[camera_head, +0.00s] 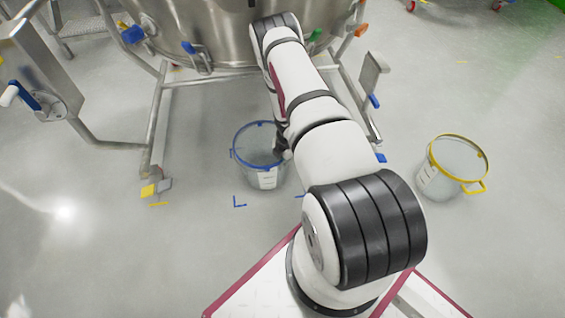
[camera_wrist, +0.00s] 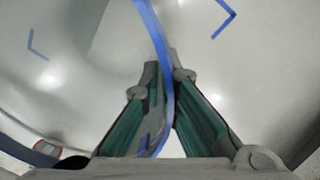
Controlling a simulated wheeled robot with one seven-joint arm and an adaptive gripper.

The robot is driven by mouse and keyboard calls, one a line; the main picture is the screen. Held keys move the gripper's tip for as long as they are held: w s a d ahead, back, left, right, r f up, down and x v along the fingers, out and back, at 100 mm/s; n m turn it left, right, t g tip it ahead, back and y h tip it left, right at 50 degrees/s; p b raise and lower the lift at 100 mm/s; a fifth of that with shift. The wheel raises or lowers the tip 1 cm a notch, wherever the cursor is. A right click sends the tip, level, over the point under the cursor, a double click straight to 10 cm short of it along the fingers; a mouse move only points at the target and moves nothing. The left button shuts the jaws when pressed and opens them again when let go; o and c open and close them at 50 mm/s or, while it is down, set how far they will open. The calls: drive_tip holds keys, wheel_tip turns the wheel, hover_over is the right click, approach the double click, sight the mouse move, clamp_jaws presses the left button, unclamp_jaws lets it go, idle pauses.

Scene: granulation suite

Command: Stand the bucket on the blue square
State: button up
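The blue-rimmed bucket (camera_head: 266,179), grey and upright with a white label, is in the head view just left of my arm. Blue corner marks of the square (camera_head: 238,202) show on the floor in front of it; the far corners are hidden. The bucket appears over the square, but I cannot tell whether its base touches the floor. My gripper (camera_head: 281,146) is at its right rim, partly hidden by my arm. In the wrist view, the fingers (camera_wrist: 165,68) close on the blue rim (camera_wrist: 158,28). Blue corner marks (camera_wrist: 226,22) show on both sides of the rim there.
A yellow-rimmed bucket (camera_head: 455,165) stands on the floor to the right. A large steel vessel (camera_head: 205,30) on a tubular frame stands behind, its leg (camera_head: 157,130) left of the blue-rimmed bucket. The floor in front and to the left is clear.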

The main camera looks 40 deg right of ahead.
drive_tip(key=o, duration=0.4)
